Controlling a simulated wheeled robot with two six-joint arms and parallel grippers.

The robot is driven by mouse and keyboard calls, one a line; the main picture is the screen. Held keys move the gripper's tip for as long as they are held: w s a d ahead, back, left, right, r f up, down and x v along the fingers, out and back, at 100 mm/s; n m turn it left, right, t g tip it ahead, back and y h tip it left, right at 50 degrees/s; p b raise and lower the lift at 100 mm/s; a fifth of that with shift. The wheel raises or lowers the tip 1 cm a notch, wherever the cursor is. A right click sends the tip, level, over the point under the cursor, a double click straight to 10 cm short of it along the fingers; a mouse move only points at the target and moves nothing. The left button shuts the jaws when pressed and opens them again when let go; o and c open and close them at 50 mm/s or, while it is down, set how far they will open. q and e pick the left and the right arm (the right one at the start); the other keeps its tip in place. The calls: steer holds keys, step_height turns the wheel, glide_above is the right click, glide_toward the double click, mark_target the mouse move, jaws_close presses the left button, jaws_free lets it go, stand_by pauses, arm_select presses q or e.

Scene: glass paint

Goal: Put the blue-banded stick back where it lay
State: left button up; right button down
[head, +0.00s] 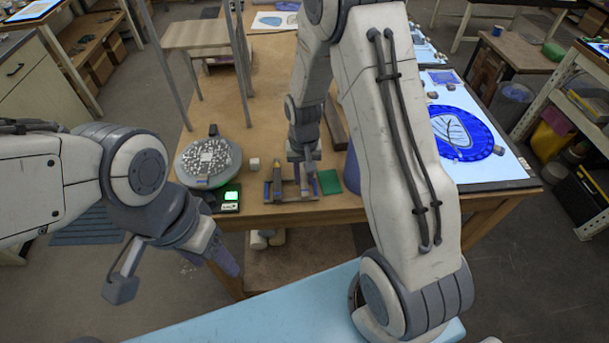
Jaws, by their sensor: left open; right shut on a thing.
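My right gripper (303,170) points down over a small rack (290,199) near the table's front edge. It is shut on a thin stick, taken to be the blue-banded stick (314,186), a blue mark showing low beside the fingers. The stick is small and partly hidden by the gripper, and I cannot tell whether it touches the rack. Another stick with a yellowish tip (278,172) shows at the rack's left part, beside another blue mark. My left gripper (172,272) is open and empty, off the table's front left.
A round grey disc with white pieces (208,157) and a device with a lit green display (231,196) lie left of the rack. A small white cube (254,163) is nearby. A green pad (330,182) and a blue container (352,172) stand close on the right.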

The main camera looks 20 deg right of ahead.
steer(key=shift+f, duration=0.3)
steer(key=c, duration=0.6)
jaws_free()
step_height(320, 180, up, 10)
steer(key=r+b, duration=0.1)
steer(key=b, duration=0.1)
steer(key=s+a+r+n+b, duration=0.1)
steer(key=s+a+r+n, duration=0.15)
steer(key=s+a, duration=0.35)
steer(key=s+a+r+n+b, duration=0.1)
steer(key=s+a+n, duration=0.2)
steer(key=s+a, duration=0.25)
steer(key=s+a+n+y, duration=0.1)
steer(key=s+n, duration=0.4)
steer(key=s, duration=0.6)
steer(key=shift+s+a+r, duration=0.15)
steer(key=shift+s+a, duration=0.25)
steer(key=shift+a, duration=0.3)
